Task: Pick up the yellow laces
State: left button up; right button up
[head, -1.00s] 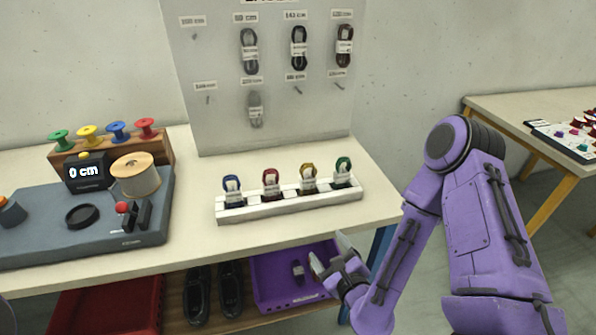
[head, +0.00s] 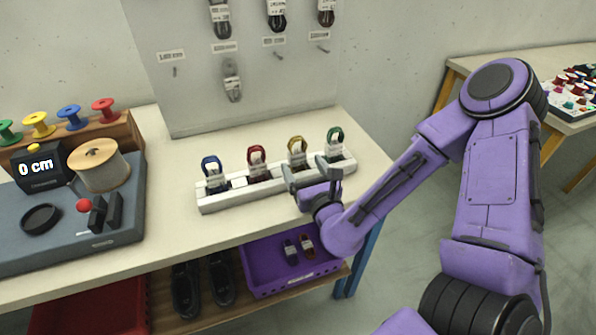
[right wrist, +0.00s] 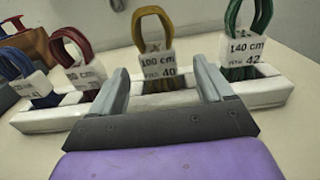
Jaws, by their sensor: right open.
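The yellow laces (head: 297,147) stand upright in a white rack (head: 208,207) on the table, between the red laces (head: 257,158) and the green laces (head: 335,139). In the right wrist view the yellow laces (right wrist: 153,32) form a loop above a white label reading 100 cm and 40. My right gripper (head: 308,170) is open and empty at the front of the rack. In the right wrist view its two fingers (right wrist: 163,82) point at the yellow laces, one on each side of their slot. My left gripper is out of view.
Blue laces (head: 211,168) stand at the rack's left end. A grey machine (head: 75,225) with a spool is on the left. A panel with hanging laces (head: 232,82) stands behind. A purple crate (head: 262,270) is on the shelf below.

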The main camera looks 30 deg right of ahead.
aim_at(299, 159)
jog(key=x, duration=0.2)
jog(key=p+x, duration=0.2)
jog(key=x, duration=0.1)
jog(key=shift+w+d+r, duration=0.1)
jog(key=shift+w+r, duration=0.2)
jog(key=shift+r, duration=0.05)
jog(key=shift+w+f, duration=0.15)
jog(key=shift+w, duration=0.2)
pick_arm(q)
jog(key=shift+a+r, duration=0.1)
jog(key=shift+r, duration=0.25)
pick_arm(e)
jog(key=c, duration=1)
